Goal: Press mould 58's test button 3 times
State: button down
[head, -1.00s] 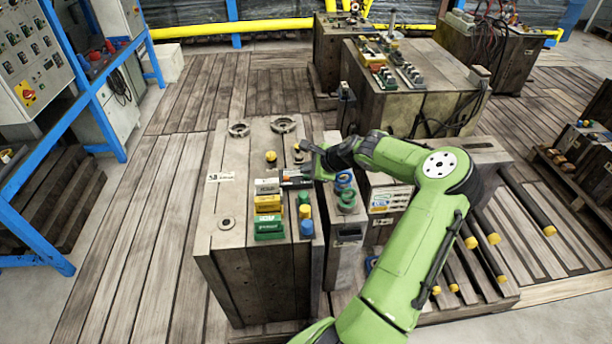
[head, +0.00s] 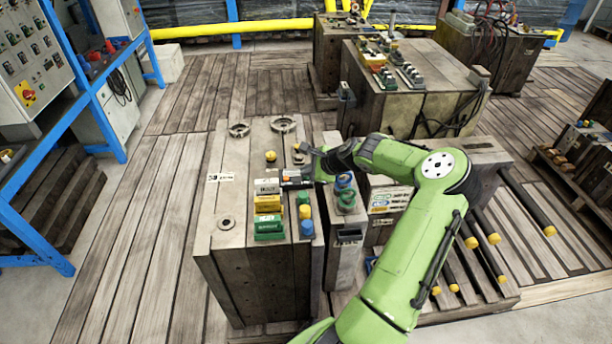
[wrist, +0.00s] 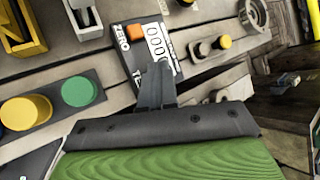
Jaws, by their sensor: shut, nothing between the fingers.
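Mould 58 (head: 235,230) is a large wooden-looking block with a white plate marked 58 (head: 220,177) on its top. A small dark counter box (wrist: 128,62) sits on it, with an orange button (wrist: 138,42) beside the word ZERO and a white digit display (wrist: 156,42) showing zeros. Part of a word starting TE shows lower on the box. My gripper (wrist: 157,68) is shut and empty, its fingertips over the lower part of the box. They hide whatever lies by that word, so I cannot tell whether they touch a button.
Beside the box stand a yellow button (wrist: 26,111) and a green button (wrist: 79,91). White, yellow and green blocks (head: 268,204) are to its left in the head view. A yellow knob (head: 270,156) and metal rings (head: 283,124) stand further back. Another mould (head: 410,100) is behind.

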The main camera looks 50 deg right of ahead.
jog(key=shift+r+p, duration=0.85)
jog(key=shift+p, duration=0.05)
notch_tip(320, 180, up, 5)
jog(key=p, duration=0.4)
jog(key=shift+p, duration=0.4)
